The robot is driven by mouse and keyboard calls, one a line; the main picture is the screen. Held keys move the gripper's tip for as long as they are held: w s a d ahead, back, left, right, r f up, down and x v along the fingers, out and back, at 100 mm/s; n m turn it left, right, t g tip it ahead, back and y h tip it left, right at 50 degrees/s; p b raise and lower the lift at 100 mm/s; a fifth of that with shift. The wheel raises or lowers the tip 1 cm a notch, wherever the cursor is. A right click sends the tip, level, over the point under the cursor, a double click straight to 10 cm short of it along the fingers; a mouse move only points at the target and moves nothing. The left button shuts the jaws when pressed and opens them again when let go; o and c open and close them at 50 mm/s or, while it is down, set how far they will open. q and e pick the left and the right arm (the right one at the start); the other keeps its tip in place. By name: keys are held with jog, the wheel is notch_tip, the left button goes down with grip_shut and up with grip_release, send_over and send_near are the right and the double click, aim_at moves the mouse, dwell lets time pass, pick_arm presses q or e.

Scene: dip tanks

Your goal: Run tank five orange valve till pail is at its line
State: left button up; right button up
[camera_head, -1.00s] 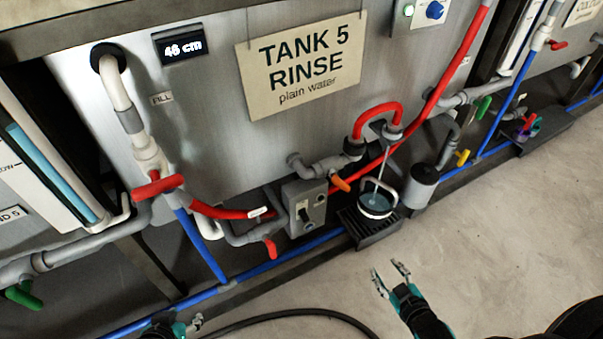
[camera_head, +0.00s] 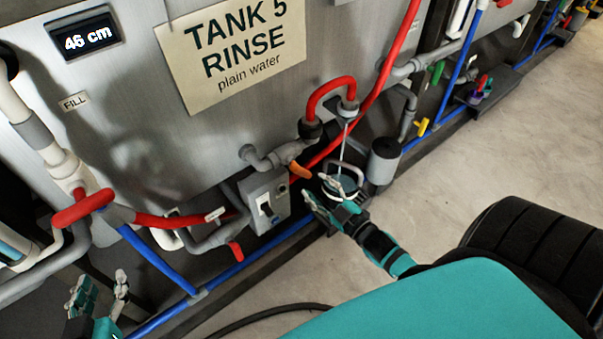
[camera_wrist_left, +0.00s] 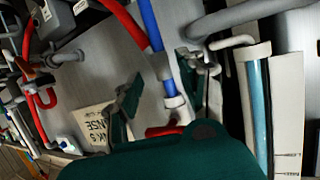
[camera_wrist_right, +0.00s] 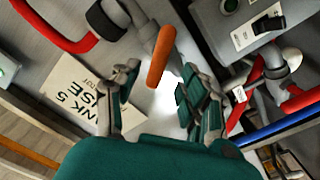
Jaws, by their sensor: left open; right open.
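The orange valve handle (camera_head: 300,170) sits on the grey outlet pipe low on tank five's front. In the right wrist view the handle (camera_wrist_right: 160,57) is just beyond and between the fingertips, apparently untouched. The pail (camera_head: 350,190) stands under the red hose's outlet, partly hidden by my right gripper (camera_head: 322,190). A thin pale line runs from the outlet to the pail; I cannot tell surely whether it is water. The pail's line is not visible. My right gripper is open and empty. My left gripper (camera_head: 100,283) is open and empty at lower left.
The tank five sign (camera_head: 235,45) hangs above, beside a display (camera_head: 83,34) that appears to read 46 cm. A grey switch box (camera_head: 265,202) is left of the orange handle. A red fill handle (camera_head: 82,207) is near my left gripper. Open floor (camera_head: 490,140) lies right.

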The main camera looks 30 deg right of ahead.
aim_at(304, 175)
jog(key=w, duration=0.3)
jog(key=w+b, duration=0.1)
jog(key=w, duration=0.2)
jog(key=shift+a, duration=0.2)
pick_arm(q)
notch_tip(304, 175, up, 7)
jog(key=w+d+t+h, duration=0.1)
jog(key=t, duration=0.3)
jog(key=shift+w+d+t+h, duration=0.25)
jog(key=shift+w+t+h, duration=0.05)
jog(key=shift+w, duration=0.1)
pick_arm(e)
jog(key=shift+w, duration=0.5)
grip_shut()
